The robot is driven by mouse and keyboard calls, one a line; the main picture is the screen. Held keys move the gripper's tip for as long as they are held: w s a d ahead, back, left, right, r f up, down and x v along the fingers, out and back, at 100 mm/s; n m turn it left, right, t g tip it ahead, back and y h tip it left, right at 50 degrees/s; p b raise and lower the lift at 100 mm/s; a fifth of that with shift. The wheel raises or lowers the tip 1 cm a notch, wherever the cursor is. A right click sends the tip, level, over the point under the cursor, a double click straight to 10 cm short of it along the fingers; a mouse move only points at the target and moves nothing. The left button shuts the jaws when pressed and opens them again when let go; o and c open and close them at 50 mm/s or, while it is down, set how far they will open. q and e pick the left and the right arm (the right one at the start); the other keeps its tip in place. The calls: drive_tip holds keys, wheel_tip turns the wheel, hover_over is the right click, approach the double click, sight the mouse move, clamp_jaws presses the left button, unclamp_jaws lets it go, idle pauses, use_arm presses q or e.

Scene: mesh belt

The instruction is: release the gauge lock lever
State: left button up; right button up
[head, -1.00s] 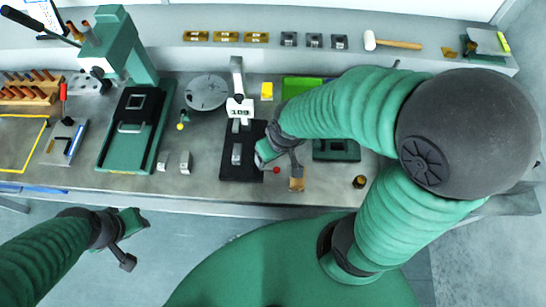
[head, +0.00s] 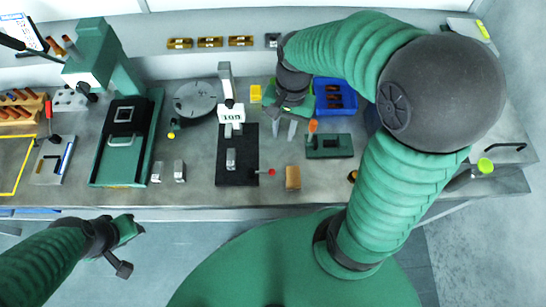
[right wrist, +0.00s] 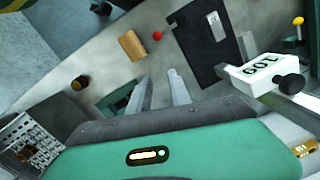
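The gauge stand has a black base (head: 237,178) on the bench, a post and a white display reading 109 (head: 231,114). A small metal block (head: 231,160) sits on the base. The lock lever's red knob (head: 271,172) sticks out at the right edge of the base, and the knob also shows in the right wrist view (right wrist: 157,36). My right gripper (head: 286,130) is behind and right of the knob, apart from it. Its two fingers (right wrist: 160,92) are spread with nothing between them. My left gripper (head: 132,232) hangs before the bench's front edge; its fingers are unclear.
A brown block (head: 293,177) lies right of the knob. A green fixture (head: 330,146) and a blue bin (head: 335,95) stand further right.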

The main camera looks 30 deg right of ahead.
drive_tip(key=shift+w+d+r+m+g+y, duration=0.15)
drive_tip(key=shift+d+r+m, duration=0.1)
drive_tip(key=shift+r+m, duration=0.3)
drive_tip(key=shift+w+d+r+m+g+y, duration=0.15)
drive_tip(key=shift+d+r+m, duration=0.15)
drive_tip(key=shift+m, duration=0.35)
drive_tip(key=shift+c, duration=1.2)
drive_tip(key=shift+a+r+m, duration=0.1)
drive_tip(key=shift+r+m, duration=0.3)
clamp_jaws()
approach(263, 172)
drive_tip(key=d+f, duration=0.4)
drive_tip(key=d, duration=0.2)
drive_tip(key=a+f, duration=0.2)
drive_tip(key=shift+s+a+f, duration=0.15)
drive_tip(key=shift+s+a, duration=0.2)
drive_tip(key=shift+s+a+f, duration=0.15)
drive_tip(key=shift+a+f, duration=0.05)
drive_tip(key=shift+a, duration=0.15)
